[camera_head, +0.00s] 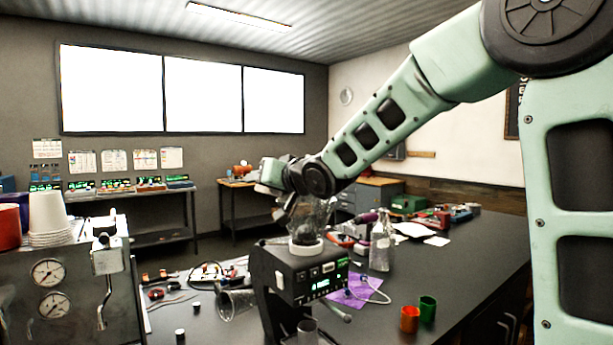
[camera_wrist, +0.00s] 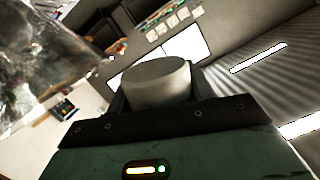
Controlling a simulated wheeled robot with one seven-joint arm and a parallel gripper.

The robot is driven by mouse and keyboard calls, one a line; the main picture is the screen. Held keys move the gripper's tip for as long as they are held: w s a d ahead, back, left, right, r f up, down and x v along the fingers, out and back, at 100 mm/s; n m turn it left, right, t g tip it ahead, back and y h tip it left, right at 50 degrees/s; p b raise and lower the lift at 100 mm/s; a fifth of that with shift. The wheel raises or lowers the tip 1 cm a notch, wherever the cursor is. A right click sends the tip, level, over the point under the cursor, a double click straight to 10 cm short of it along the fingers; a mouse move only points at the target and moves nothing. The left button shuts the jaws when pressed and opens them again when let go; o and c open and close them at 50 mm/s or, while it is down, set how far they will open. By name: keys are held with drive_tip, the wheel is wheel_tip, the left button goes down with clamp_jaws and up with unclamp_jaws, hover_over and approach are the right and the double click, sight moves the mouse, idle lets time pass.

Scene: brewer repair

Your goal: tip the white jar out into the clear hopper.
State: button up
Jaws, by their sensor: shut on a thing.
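My gripper (camera_head: 276,190) is above and just left of the clear hopper (camera_head: 311,216), which sits on the black grinder (camera_head: 300,274). In the wrist view the gripper (camera_wrist: 158,94) is shut on the white jar (camera_wrist: 158,78), one finger on each side. The room is rolled in that view, so the hand is tilted. The hopper's clear wall (camera_wrist: 38,58) fills the left of the wrist view, apart from the jar. The jar's mouth and contents are not clear to me. In the head view the jar is hard to tell from the hand.
A glass bottle (camera_head: 380,248) stands right of the grinder, with a purple cloth (camera_head: 358,290) before it. Orange (camera_head: 409,319) and green (camera_head: 428,309) cups stand near the front. The espresso machine (camera_head: 62,290) is at left.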

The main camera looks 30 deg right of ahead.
drive_tip(key=shift+w+d+r+m+y+p, duration=0.15)
drive_tip(key=shift+d+r+m+p, duration=0.45)
drive_tip(key=shift+p, duration=1.4)
drive_tip(key=shift+w+d+r+m+y+p, duration=0.1)
drive_tip(key=shift+d+r+m+y+p, duration=0.35)
drive_tip(key=shift+p, duration=1.55)
drive_tip(key=shift+f+m, duration=0.35)
drive_tip(key=shift+m, duration=0.1)
drive_tip(key=shift+d+f+m+p, duration=0.1)
drive_tip(key=shift+f+m+p, duration=0.2)
drive_tip(key=shift+m+p, duration=0.2)
drive_tip(key=shift+g, duration=0.3)
drive_tip(key=shift+r+m+y+p, duration=0.4)
drive_tip(key=shift+m+p, duration=0.3)
drive_tip(key=shift+p, duration=0.45)
drive_tip(key=shift+f+m+p, duration=0.35)
drive_tip(key=shift+m+p, duration=0.1)
drive_tip(key=shift+m, duration=0.25)
drive_tip(key=shift+r+m+y+p, duration=0.45)
drive_tip(key=shift+m+p, duration=0.25)
drive_tip(key=shift+p, duration=0.2)
drive_tip(key=shift+w+d+f+m+y+p, duration=0.15)
drive_tip(key=shift+d+f+m+y+p, duration=0.2)
drive_tip(key=shift+d+m+p, duration=0.5)
drive_tip(key=shift+d+r+m+p, duration=0.4)
drive_tip(key=shift+m+p, duration=0.55)
drive_tip(key=shift+p, duration=1.3)
